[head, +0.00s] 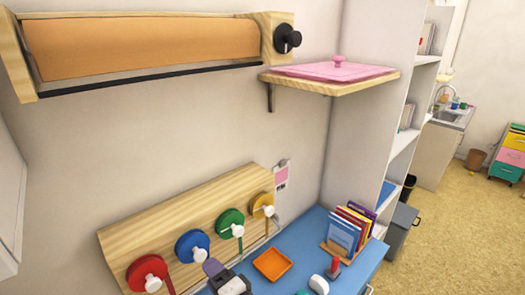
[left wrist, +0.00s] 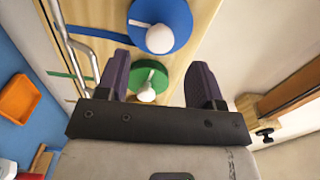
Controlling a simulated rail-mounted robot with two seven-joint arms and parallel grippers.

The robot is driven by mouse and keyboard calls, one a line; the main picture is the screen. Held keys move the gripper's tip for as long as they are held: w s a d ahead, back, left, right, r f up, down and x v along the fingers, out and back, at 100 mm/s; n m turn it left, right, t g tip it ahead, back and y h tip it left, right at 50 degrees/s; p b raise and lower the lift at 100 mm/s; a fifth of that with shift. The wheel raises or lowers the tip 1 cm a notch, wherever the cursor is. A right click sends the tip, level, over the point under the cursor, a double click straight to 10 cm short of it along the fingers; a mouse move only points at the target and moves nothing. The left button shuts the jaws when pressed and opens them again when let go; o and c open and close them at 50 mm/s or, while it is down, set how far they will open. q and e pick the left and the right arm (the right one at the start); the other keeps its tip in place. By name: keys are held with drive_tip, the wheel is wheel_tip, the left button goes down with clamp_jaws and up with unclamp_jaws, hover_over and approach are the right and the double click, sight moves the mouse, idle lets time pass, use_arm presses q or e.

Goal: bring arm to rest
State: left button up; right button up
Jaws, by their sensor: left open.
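My left gripper (head: 214,270) is at the bottom of the head view, in front of the wooden board, near the blue and green discs. In the left wrist view its two dark purple fingers (left wrist: 159,82) are spread apart with nothing held between them. The green disc (left wrist: 150,82) with a white knob shows behind the gap, apart from the fingers. The blue disc (left wrist: 160,22) is above it in that view. My right gripper is not in view.
A wooden board (head: 185,225) carries red (head: 140,268), blue, green and yellow discs. An orange tray (head: 272,264), books (head: 350,228) and a red-handled stamp (head: 333,268) are on the blue table (head: 313,222). A shelf (head: 330,86) with a pink lid (head: 335,71) juts out above.

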use_arm(q)
drive_tip(key=s+a+f+n+g+h, duration=0.2)
drive_tip(key=s+a+f+g+h, duration=0.15)
drive_tip(key=s+f, duration=0.6)
drive_tip(key=s+a+f+n+g+h, duration=0.25)
drive_tip(key=s+f+h, duration=0.25)
drive_tip(key=s, duration=0.9)
drive_tip(key=s+a+f+n+g+h, duration=0.25)
drive_tip(key=s+f+h, duration=0.35)
drive_tip(key=s, duration=0.6)
wheel_tip(320, 180, up, 20)
drive_tip(key=y+p, duration=0.1)
drive_tip(key=p, duration=2)
drive_tip(key=shift+d+r+m+p, duration=0.15)
drive_tip(key=shift+d+m+p, duration=0.1)
drive_tip(key=shift+m+p, duration=0.05)
drive_tip(key=shift+g, duration=0.25)
